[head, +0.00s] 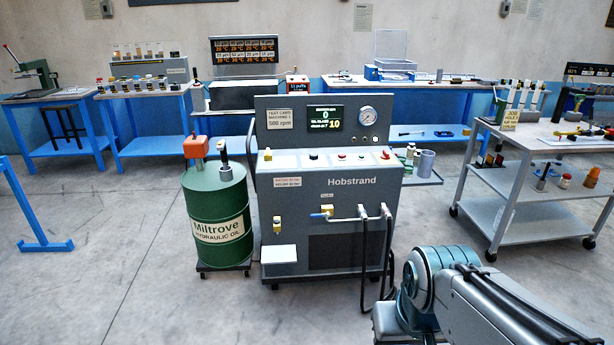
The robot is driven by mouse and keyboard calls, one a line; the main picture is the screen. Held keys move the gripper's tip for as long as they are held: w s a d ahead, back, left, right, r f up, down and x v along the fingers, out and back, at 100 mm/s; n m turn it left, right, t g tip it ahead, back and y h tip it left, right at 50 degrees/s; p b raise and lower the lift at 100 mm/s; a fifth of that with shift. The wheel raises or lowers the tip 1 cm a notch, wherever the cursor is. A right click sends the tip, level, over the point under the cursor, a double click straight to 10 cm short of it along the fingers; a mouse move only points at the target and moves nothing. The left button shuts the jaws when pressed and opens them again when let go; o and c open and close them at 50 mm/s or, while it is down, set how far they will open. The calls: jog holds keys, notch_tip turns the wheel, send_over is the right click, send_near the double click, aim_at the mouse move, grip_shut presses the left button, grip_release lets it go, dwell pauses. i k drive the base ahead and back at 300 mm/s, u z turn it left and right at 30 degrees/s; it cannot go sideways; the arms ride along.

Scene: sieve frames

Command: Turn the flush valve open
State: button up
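A valve with a brass body (327,209) and a blue lever (316,215) sits on the front of the grey Hobstrand machine (340,240), and I take it as the flush valve. The lever lies roughly level and points left. A pipe (345,219) runs right from the valve to the hose fittings. A small label (326,195) above it is too small to read. A second brass fitting (277,224) is further left on the same panel. My arm shows at the lower right, apart from the machine; my gripper is not in view.
Black hoses (364,265) hang at the right of the valve down to the floor. A white tray (279,254) juts out at lower left. A green oil drum (217,215) stands left, a grey trolley (530,185) right. Floor in front is clear.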

aim_at(317, 216)
jog(key=u, duration=0.15)
jog(key=i, duration=1.5)
jog(key=z, duration=0.5)
